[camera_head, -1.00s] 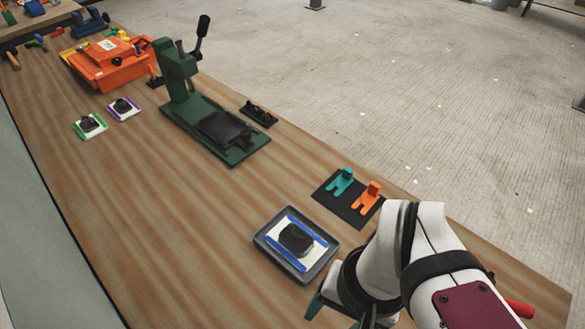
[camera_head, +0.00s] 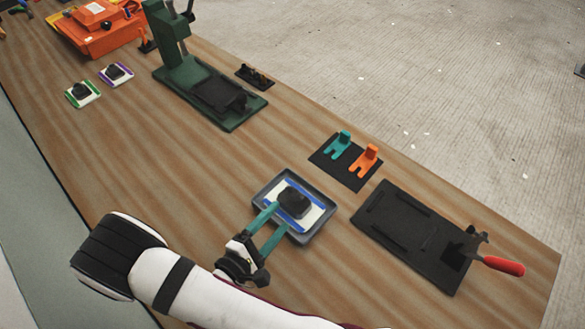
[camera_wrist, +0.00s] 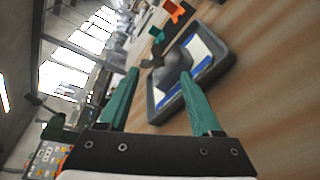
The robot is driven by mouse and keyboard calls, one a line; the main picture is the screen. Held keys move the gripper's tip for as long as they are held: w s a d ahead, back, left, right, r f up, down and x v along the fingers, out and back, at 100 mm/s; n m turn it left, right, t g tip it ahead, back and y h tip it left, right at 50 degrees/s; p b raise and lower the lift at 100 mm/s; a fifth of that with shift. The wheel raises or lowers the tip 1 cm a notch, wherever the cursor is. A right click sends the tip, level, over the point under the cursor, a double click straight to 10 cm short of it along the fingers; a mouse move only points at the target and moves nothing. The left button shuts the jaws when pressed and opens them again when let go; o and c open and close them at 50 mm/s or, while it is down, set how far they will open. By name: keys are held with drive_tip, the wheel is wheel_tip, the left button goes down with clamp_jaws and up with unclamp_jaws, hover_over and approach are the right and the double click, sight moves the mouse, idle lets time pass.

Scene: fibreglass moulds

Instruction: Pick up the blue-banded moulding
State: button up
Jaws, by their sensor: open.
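The blue-banded moulding is a white plate with blue strips and a dark lump (camera_head: 293,203) in its middle. It lies in a grey tray (camera_head: 325,222) on the bench. My gripper (camera_head: 268,212) is open, with its two teal fingers reaching over the near-left edge of the tray toward the dark lump. The fingertips look close to the lump, but I cannot tell whether they touch it.
A black mat with a teal clip (camera_head: 338,144) and an orange clip (camera_head: 364,160) lies behind the tray. A black plate with a red-handled clamp (camera_head: 410,235) is to the right. A green press (camera_head: 205,90) and green-banded (camera_head: 83,94) and purple-banded mouldings (camera_head: 116,74) are farther left.

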sight(292, 201)
drive_tip(key=n, duration=0.2)
drive_tip(key=n+t, duration=0.1)
drive_tip(key=n, duration=0.1)
drive_tip(key=s+f+n+t, duration=0.1)
drive_tip(key=n, duration=0.1)
drive_tip(key=shift+d+y, duration=0.35)
drive_tip(key=shift+y, duration=0.05)
drive_tip(key=n, duration=0.2)
drive_tip(key=n+t+y, duration=0.1)
drive_tip(key=n, duration=0.2)
drive_tip(key=f+n+t, duration=0.1)
drive_tip(key=n, duration=0.2)
drive_tip(key=shift+s+d+y, duration=0.15)
drive_tip(key=shift+s+y, duration=0.15)
drive_tip(key=shift+s, duration=0.1)
drive_tip(key=shift+w+d+f+n, duration=0.1)
drive_tip(key=shift+w+n, duration=0.1)
drive_tip(key=shift+n, duration=0.3)
drive_tip(key=shift+y, duration=0.3)
drive_tip(key=x, duration=0.7)
clamp_jaws()
